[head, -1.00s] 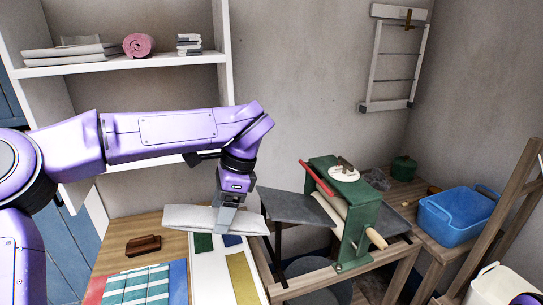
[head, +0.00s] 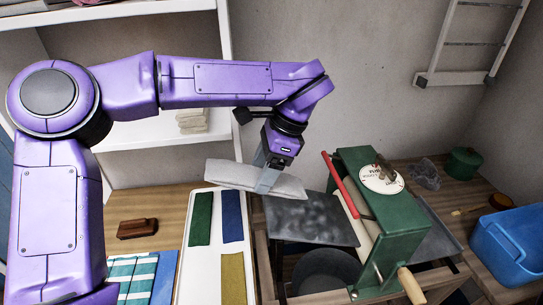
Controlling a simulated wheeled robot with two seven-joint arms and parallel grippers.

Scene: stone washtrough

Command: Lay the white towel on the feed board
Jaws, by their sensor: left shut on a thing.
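The white towel (head: 228,175) is a folded, flat strip. My left gripper (head: 266,183) is shut on it near its middle and holds it from above. The towel hangs over the far right part of the white tray, and its right end reaches over the far left edge of the feed board. The feed board (head: 312,224) is a dark grey, scuffed plate on the left side of the green mangle (head: 405,225). I cannot tell whether the towel touches it. My right gripper is not in view.
The white tray (head: 187,262) holds green, blue and yellow cloths. A brown brush (head: 137,228) lies on the wooden table to its left. The mangle has a red lever (head: 341,185) and a wooden handle (head: 411,286). A blue basin (head: 508,248) stands at the right.

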